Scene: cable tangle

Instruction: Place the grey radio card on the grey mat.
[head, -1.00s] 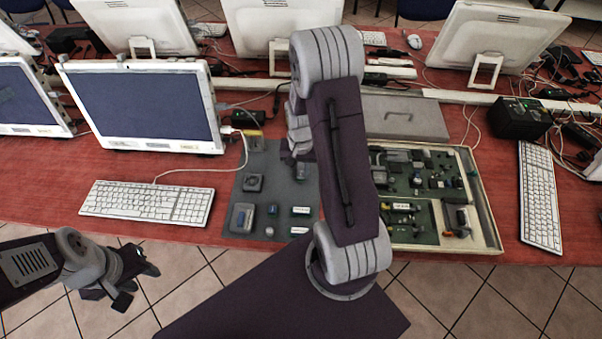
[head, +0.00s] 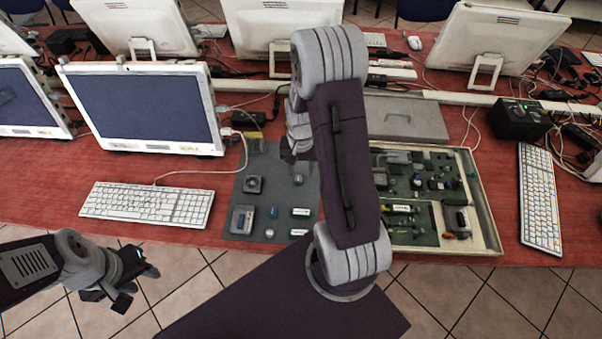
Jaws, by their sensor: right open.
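The grey mat (head: 272,168) lies on the red desk between the keyboard and the parts tray. Several small parts rest on it. A small grey-blue piece (head: 298,180) lies on the mat just below my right gripper; I cannot tell for sure whether it is the grey radio card. My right gripper (head: 297,157) points down over the mat's upper right part, open and apart from that piece; my arm hides the mat's right edge. My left gripper (head: 140,278) hangs over the floor before the desk, at lower left, away from the parts; its jaw opening is unclear.
A shallow tray (head: 484,205) with green boards and many components stands right of the mat, partly behind my arm. A grey lidded case (head: 405,118) lies behind it. A white keyboard (head: 147,204) and monitor (head: 140,108) stand to the left; a cable runs along the mat's left.

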